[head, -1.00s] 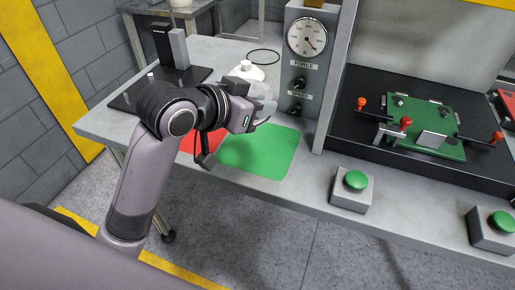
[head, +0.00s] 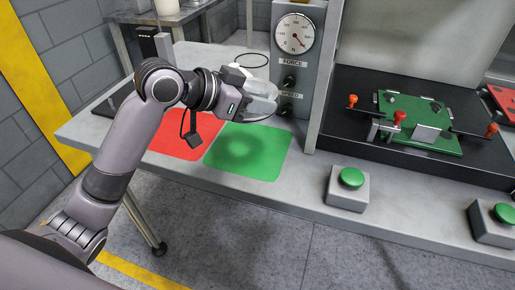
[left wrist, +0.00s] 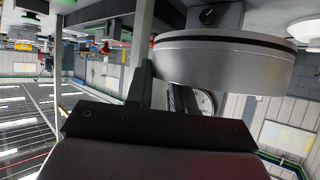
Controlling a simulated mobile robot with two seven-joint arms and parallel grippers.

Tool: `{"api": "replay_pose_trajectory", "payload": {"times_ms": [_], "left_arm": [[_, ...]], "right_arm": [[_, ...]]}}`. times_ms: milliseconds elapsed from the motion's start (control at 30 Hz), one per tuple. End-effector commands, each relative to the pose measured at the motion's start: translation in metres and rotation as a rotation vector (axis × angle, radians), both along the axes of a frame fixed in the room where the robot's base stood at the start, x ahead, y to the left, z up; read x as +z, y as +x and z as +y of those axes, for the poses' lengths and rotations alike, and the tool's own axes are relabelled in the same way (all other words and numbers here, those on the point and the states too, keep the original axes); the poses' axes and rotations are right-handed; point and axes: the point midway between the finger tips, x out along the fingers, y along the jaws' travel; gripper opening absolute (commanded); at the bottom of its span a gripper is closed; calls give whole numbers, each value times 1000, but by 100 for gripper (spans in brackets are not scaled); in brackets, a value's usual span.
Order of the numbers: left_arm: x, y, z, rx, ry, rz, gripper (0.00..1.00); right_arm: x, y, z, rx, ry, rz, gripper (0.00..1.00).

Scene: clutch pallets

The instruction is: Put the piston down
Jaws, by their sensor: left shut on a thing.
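The piston (head: 263,88) is a pale silvery round part at the end of my left gripper (head: 247,94) in the head view. The gripper is shut on it and holds it in the air over the bench, near the far edge of the green mat (head: 255,163). A dark round shadow lies on that mat. In the left wrist view the piston (left wrist: 225,65) is a large grey disc with a dark groove near its rim, beside the dark finger. The red mat (head: 180,146) lies left of the green one. My right gripper does not show.
A grey gauge panel (head: 292,70) with two knobs stands just right of the piston. A green-button box (head: 347,188) sits at the bench's front edge, with another (head: 495,222) farther right. A green fixture plate (head: 410,115) with red knobs lies in a black tray. Both mats look bare.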

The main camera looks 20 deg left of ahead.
Motion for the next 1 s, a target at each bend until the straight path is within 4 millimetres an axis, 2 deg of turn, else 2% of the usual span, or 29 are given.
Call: {"api": "replay_pose_trajectory", "payload": {"times_ms": [33,100,300,567,800,1000], "left_arm": [[-15,-1,0,1,-4,1,0],[-32,0,0,1,-4,0,0],[-68,0,0,1,-3,-4,0],[-85,0,0,1,-2,-5,0],[-118,0,0,1,-3,-4,0],[-120,1,0,1,-1,-7,0]], "right_arm": [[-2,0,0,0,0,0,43],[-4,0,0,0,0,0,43],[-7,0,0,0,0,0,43],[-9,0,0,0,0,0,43],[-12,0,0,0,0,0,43],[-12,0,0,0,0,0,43]]}}
